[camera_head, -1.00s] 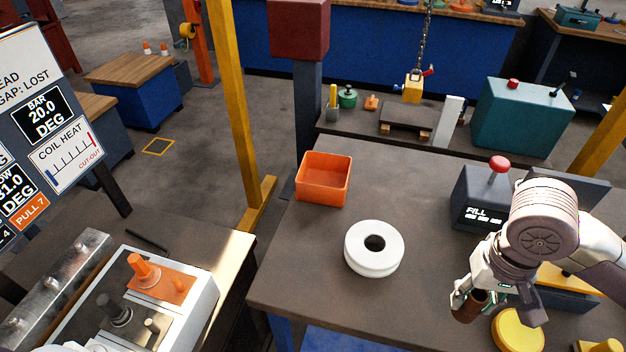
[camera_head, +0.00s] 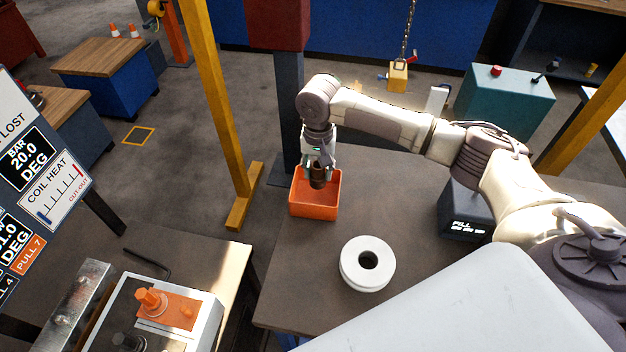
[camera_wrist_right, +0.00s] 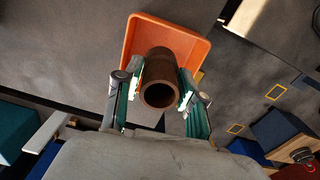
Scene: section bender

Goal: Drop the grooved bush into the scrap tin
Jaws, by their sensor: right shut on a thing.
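The brown bush (camera_head: 318,176) is a short hollow cylinder, held in my right gripper (camera_head: 319,166). In the right wrist view the bush (camera_wrist_right: 159,80) sits between both fingers of the gripper (camera_wrist_right: 158,92), its open end facing the camera. No groove can be made out. The orange square tin (camera_head: 316,207) stands on the dark table's far left corner. The gripper and bush are over the tin, the bush's lower end around rim height; I cannot tell how far inside it is. The tin (camera_wrist_right: 190,45) lies behind the bush in the wrist view. My left gripper is out of view.
A white ring (camera_head: 367,264) lies on the table nearer me. A yellow post (camera_head: 215,100) rises left of the table. Table around the ring is clear.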

